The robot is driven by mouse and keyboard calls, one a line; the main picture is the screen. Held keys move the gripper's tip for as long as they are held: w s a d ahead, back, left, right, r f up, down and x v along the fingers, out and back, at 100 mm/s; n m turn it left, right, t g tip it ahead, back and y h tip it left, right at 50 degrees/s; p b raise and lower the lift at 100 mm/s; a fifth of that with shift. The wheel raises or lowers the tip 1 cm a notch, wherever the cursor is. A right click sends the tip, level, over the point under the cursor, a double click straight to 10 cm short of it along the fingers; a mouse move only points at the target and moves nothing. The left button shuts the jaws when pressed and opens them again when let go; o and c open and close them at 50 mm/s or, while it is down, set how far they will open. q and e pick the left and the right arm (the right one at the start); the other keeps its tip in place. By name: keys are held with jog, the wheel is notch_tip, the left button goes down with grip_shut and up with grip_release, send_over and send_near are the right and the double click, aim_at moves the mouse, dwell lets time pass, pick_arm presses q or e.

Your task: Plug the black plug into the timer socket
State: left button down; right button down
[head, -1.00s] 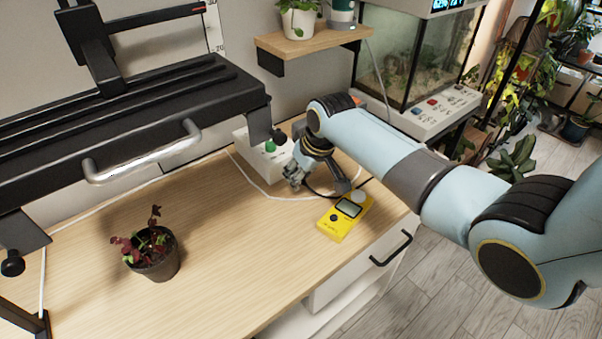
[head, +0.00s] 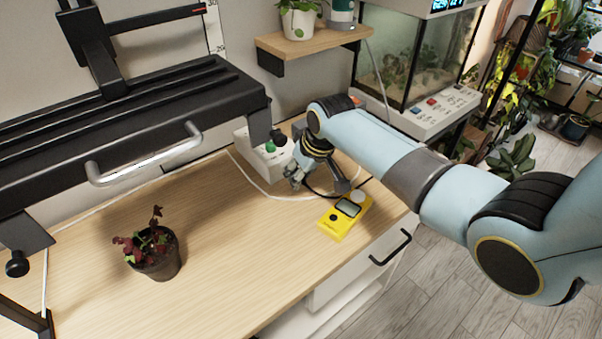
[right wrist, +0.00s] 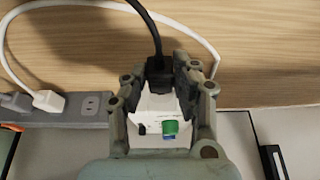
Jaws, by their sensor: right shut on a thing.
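My right gripper (head: 297,178) is low over the back right of the bench, just in front of the white timer (head: 257,152) with its green knob. In the right wrist view my right gripper (right wrist: 166,97) is shut on the black plug (right wrist: 158,76), whose black cord leads away toward the top. The timer (right wrist: 148,104), with a green and blue knob, shows between and below the fingers. The plug overlaps the timer's edge in this view. The plug's prongs and the socket holes are hidden, so I cannot tell whether they meet. My left gripper is not in view.
A yellow meter (head: 344,215) lies right of the gripper. A potted red-leaved plant (head: 153,254) stands front left. A black rack (head: 130,110) with a metal handle overhangs the back left. A grey power strip (right wrist: 92,107) and white cable (right wrist: 205,42) lie near the gripper. The bench's middle is clear.

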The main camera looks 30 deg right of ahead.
jog(key=shift+w, duration=0.75)
dwell(0.6)
jog(key=c, duration=1)
grip_release()
jog(key=shift+o, duration=0.2)
jog(key=v, duration=1.2)
